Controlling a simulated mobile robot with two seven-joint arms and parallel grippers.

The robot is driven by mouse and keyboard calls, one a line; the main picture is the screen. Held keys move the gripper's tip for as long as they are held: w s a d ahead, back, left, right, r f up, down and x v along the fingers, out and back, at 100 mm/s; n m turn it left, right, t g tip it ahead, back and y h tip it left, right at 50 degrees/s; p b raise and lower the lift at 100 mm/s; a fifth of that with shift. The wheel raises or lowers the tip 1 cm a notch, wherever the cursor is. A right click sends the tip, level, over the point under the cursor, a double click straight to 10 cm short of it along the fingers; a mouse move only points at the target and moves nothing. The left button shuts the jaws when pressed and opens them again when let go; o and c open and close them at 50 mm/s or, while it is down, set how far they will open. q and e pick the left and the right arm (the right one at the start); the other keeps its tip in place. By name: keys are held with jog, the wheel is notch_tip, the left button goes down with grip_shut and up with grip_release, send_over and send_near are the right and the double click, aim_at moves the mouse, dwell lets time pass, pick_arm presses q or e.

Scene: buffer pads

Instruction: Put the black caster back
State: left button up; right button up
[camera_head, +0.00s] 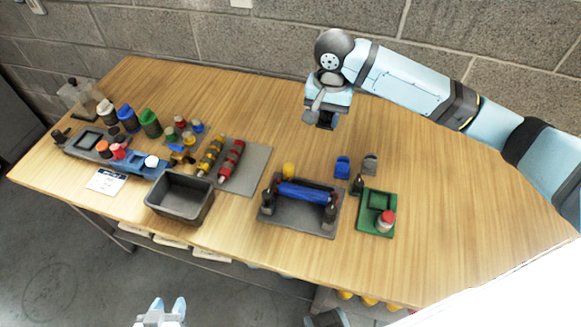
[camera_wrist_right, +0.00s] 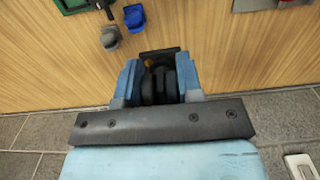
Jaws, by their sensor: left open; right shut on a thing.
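My right gripper (camera_wrist_right: 158,84) is shut on the black caster (camera_wrist_right: 160,86), whose dark wheels show between the light-blue fingers in the right wrist view. In the head view, my right gripper (camera_head: 322,108) holds the black caster (camera_head: 326,121) over the back part of the wooden table, right of centre. A blue caster (camera_head: 342,167) and a grey caster (camera_head: 370,163) stand side by side on the table, nearer the front than the held caster. My left gripper (camera_head: 160,312) is open and empty at the bottom of the head view, off the table's front edge.
A green tray (camera_head: 374,228) with a red-topped item and a grey fixture (camera_head: 288,212) with a blue roller stand near the front. A black bin (camera_head: 180,205) and several coloured parts are at left. The table's right side (camera_head: 460,215) is clear.

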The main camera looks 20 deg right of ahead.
jog(key=shift+w+a+f, duration=0.4)
jog(key=shift+w+f, duration=0.1)
jog(key=shift+f, duration=0.05)
jog(key=b, duration=0.1)
send_over(315, 175)
notch_tip(315, 175, down, 14)
jog(key=shift+r, duration=0.1)
jog(key=shift+w+f, duration=0.1)
jog(key=shift+f, duration=2.6)
pick_arm(q)
jog(key=shift+a+f, duration=0.15)
jog(key=shift+f, duration=0.3)
jog(key=shift+r, duration=0.1)
pick_arm(e)
jog(key=o, duration=1)
jog(key=shift+f, duration=0.1)
